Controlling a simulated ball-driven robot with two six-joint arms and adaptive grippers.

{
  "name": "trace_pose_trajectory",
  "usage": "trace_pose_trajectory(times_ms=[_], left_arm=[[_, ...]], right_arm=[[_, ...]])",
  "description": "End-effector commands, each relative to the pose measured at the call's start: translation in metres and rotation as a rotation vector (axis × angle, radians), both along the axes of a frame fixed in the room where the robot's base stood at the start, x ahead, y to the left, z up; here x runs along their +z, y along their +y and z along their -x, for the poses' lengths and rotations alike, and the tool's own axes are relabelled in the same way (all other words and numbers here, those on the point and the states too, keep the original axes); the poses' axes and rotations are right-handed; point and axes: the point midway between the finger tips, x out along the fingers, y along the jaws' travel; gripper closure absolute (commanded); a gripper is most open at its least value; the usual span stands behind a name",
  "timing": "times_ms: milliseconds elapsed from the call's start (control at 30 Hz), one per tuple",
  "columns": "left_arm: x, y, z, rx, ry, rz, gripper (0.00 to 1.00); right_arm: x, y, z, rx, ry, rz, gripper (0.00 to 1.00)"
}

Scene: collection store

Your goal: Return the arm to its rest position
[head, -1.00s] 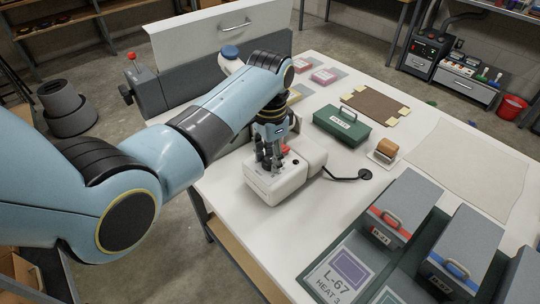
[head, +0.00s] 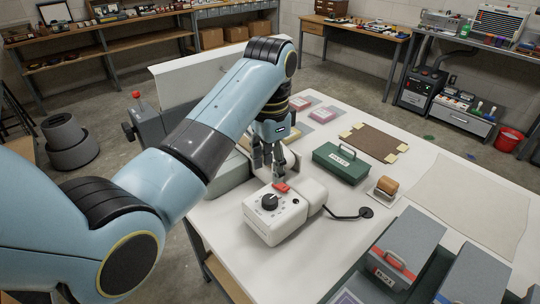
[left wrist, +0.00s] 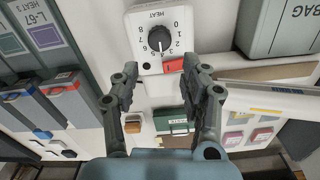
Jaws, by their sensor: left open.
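My left gripper (head: 266,172) is in the middle of the head view, above the table (head: 320,235) and just behind the white heat control box (head: 275,214). Its fingers are apart and empty, and they also show in the left wrist view (left wrist: 158,92). The box has a black dial (head: 269,202) and a red switch (head: 281,187). In the left wrist view the dial (left wrist: 159,38) stands beyond the fingertips, with a numbered scale around it. I cannot tell the exact gap between fingers and box. My right gripper is not in view.
A green case (head: 340,163) and a wooden-rolled block (head: 386,187) stand right of the gripper. A grey machine (head: 162,122) stands behind my arm. A pale sheet (head: 465,205) covers the right side.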

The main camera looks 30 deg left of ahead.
Motion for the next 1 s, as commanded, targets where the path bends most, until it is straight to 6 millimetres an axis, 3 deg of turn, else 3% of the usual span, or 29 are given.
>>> trace_pose_trajectory(times_ms=[200,767,867,1000], left_arm=[[0.023,0.000,0.000,0.000,-0.001,0.000,0.55],[0.024,0.000,0.001,0.002,0.000,-0.001,0.55],[0.017,0.004,0.012,0.023,-0.010,-0.005,0.55],[-0.005,0.016,0.052,0.107,-0.057,-0.021,0.55]], right_arm=[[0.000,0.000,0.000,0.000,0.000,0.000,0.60],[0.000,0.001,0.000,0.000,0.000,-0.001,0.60],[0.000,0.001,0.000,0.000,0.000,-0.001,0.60],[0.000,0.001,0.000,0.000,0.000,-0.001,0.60]])
